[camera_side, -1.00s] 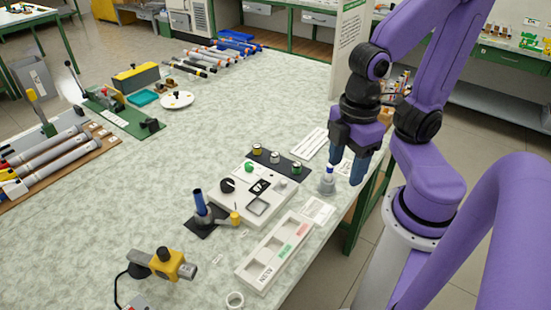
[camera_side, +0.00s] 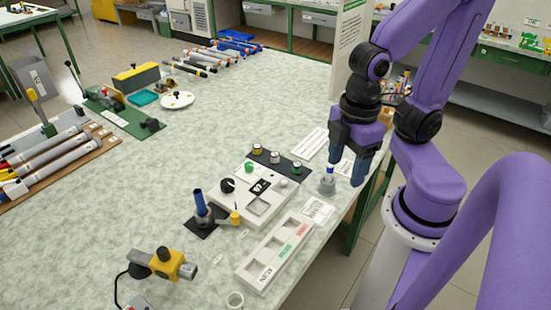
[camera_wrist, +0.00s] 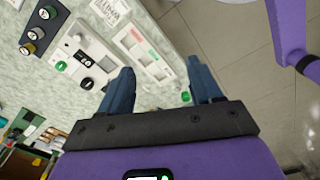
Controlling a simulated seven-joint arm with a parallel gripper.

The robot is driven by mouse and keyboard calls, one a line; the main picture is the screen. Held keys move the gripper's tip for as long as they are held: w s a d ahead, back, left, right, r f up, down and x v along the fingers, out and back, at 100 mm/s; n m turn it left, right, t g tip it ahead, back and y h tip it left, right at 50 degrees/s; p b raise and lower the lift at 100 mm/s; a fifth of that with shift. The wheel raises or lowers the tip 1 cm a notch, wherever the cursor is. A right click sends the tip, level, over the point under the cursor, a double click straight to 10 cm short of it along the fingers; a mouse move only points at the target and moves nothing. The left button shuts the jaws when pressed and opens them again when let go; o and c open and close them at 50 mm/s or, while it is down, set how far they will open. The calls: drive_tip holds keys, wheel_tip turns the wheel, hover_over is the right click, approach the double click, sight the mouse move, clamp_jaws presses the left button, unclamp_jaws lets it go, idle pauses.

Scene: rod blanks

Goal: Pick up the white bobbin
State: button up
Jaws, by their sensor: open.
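The white bobbin (camera_side: 275,157) stands in the middle of a row of three on a dark strip (camera_side: 285,160) in the side view. A yellow-topped bobbin (camera_side: 257,149) is to its left and a green-topped one (camera_side: 297,167) to its right. My gripper (camera_side: 348,170) hangs to the right of the strip, apart from the bobbins, with its blue fingers spread and nothing between them. In the wrist view my gripper (camera_wrist: 160,76) also shows open and empty.
A grey holder with a blue-and-white piece (camera_side: 327,182) stands close to my fingers. A white panel with knobs (camera_side: 228,206) and a labelled white tray (camera_side: 250,277) lie in front of the strip. A blue upright peg (camera_side: 199,203) stands further left.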

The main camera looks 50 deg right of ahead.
drive_tip(key=w+d+f+m+g+y, duration=0.2)
drive_tip(key=w+d+f+m+y, duration=0.15)
drive_tip(key=w+m, duration=0.65)
drive_tip(key=w+d+f+m+g+y, duration=0.3)
drive_tip(key=w+d+f+m, duration=0.2)
drive_tip(key=w+m, duration=0.45)
drive_tip(key=w+d+f+m+t+y, duration=0.2)
drive_tip(key=d+f+m, duration=0.1)
drive_tip(key=d+m, duration=0.15)
drive_tip(key=w+d+f+m+t+y, duration=0.2)
drive_tip(key=d+f+m, duration=0.15)
drive_tip(key=d, duration=0.25)
drive_tip(key=m+t, duration=0.9)
drive_tip(key=m, duration=0.1)
approach(278, 153)
drive_tip(key=a+f, duration=0.1)
drive_tip(key=w+a+f, duration=0.1)
drive_tip(key=shift+w+a+f, duration=0.25)
drive_tip(key=shift+w+a, duration=0.05)
drive_tip(key=shift+x, duration=3.3)
